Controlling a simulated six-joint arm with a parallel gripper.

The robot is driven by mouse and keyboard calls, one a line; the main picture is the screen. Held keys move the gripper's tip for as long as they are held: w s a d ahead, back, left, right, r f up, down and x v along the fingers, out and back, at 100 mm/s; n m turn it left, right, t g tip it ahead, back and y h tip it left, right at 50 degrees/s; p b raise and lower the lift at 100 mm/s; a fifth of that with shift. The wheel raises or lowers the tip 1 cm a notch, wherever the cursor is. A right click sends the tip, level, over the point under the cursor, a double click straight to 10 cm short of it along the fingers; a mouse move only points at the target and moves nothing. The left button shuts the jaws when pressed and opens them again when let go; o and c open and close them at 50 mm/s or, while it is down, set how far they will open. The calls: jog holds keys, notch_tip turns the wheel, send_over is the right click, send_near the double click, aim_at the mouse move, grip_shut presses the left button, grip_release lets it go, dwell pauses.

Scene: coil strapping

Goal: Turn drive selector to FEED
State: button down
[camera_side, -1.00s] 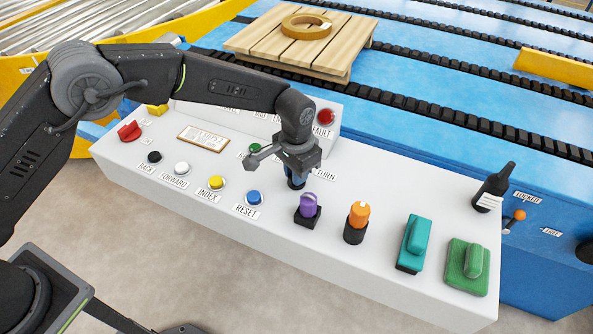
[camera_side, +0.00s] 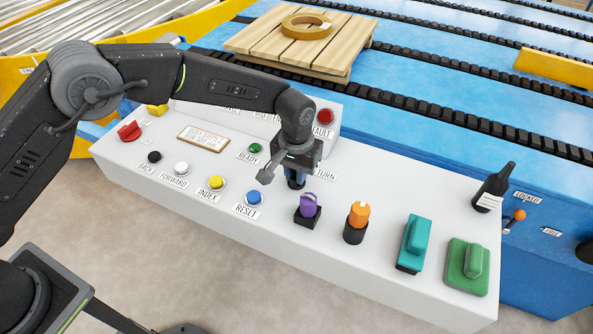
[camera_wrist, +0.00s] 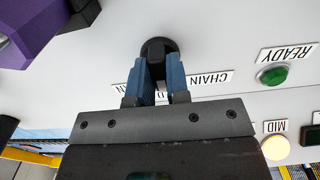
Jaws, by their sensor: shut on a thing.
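My gripper (camera_side: 296,180) is over the control panel, to the right of the blue RESET button. In the wrist view, the blue fingers of my gripper (camera_wrist: 160,70) are shut on a round black knob (camera_wrist: 157,46) on the white panel. A label with "CHAIN" (camera_wrist: 209,82) shows upside down beside it, partly covered by the fingers. In the side view the gripper hides most of the knob, and a label ending in "TURN" (camera_side: 326,175) shows to its right. I cannot make out the word FEED or the knob's pointer.
The purple knob (camera_side: 308,206) is close in front of my gripper; the orange knob (camera_side: 358,214), teal handle (camera_side: 416,238) and green handle (camera_side: 467,262) stand to its right. The blue button (camera_side: 254,198) is at its left, the green READY light (camera_side: 256,147) behind left.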

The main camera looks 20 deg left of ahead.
jog(key=c, duration=1.1)
grip_release()
jog(key=shift+r, duration=0.1)
notch_tip(320, 180, up, 14)
